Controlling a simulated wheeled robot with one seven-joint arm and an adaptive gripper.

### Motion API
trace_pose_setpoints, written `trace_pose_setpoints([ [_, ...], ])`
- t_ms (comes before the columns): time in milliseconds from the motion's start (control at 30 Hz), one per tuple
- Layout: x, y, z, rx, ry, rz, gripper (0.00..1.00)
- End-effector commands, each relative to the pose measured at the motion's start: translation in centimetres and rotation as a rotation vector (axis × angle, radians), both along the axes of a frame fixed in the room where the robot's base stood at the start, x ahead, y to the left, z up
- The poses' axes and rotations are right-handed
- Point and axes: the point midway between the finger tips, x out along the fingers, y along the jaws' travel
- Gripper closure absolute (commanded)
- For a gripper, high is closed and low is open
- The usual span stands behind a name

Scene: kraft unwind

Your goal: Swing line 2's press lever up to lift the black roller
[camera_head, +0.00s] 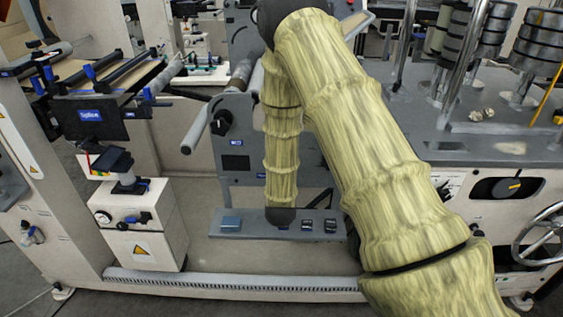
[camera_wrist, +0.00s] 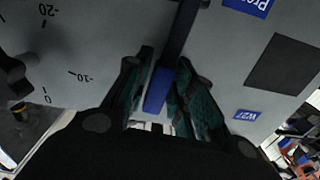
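In the wrist view, line 2's press lever (camera_wrist: 184,25) is a dark bar with a blue grip (camera_wrist: 157,92), in front of a grey panel. My gripper (camera_wrist: 165,62) has one finger on each side of the blue grip, with little gap showing, and looks shut on it. The lever's far end runs out of the top of the picture. In the head view my arm covers much of the grey machine side (camera_head: 236,115), and I cannot make out the gripper's fingers or the lever. The black roller is not clearly seen.
The wrist view shows a scale (camera_wrist: 48,60) at left, a blue label (camera_wrist: 250,114) and a dark rectangle (camera_wrist: 282,65) at right. In the head view, a splice table (camera_head: 92,115) and a white cabinet (camera_head: 145,225) stand at left. A handwheel (camera_head: 540,235) is at right.

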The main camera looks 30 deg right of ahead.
Motion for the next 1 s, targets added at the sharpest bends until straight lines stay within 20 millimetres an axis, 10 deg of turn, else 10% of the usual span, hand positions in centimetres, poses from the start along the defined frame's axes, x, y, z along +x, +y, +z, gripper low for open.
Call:
trace_pose_setpoints([
  [467,-0.4,0.3,0.1,0.001,-0.003,0.001,0.61],
  [1000,-7.8,4.9,0.1,0.001,-0.001,0.002,0.61],
])
